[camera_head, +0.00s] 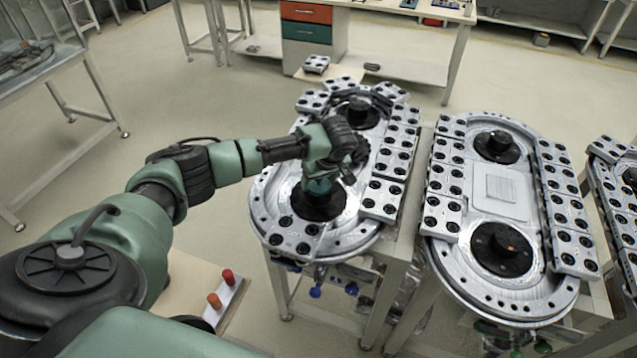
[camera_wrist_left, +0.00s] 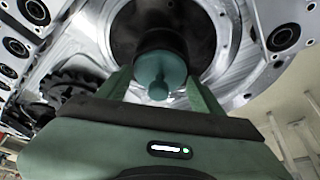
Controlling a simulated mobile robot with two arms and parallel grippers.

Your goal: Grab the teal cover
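The teal cover (camera_wrist_left: 160,72) shows in the left wrist view as a round teal piece with a small knob, in front of a dark round hub (camera_wrist_left: 165,25). In the head view the teal cover (camera_head: 318,187) is partly hidden under my left gripper (camera_head: 322,176), over the near hub of the left ring track (camera_head: 265,205). In the left wrist view the green fingers of my left gripper (camera_wrist_left: 161,84) stand open, one on each side of the cover. They are very close to it; whether they touch is unclear. My right gripper is out of view.
Grey blocks with black round holes line the track edges. A dark gear (camera_wrist_left: 68,88) lies left of the fingers in the wrist view. A second ring track (camera_head: 500,205) stands to the right. A small white holder (camera_head: 225,302) bears red and orange pegs.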

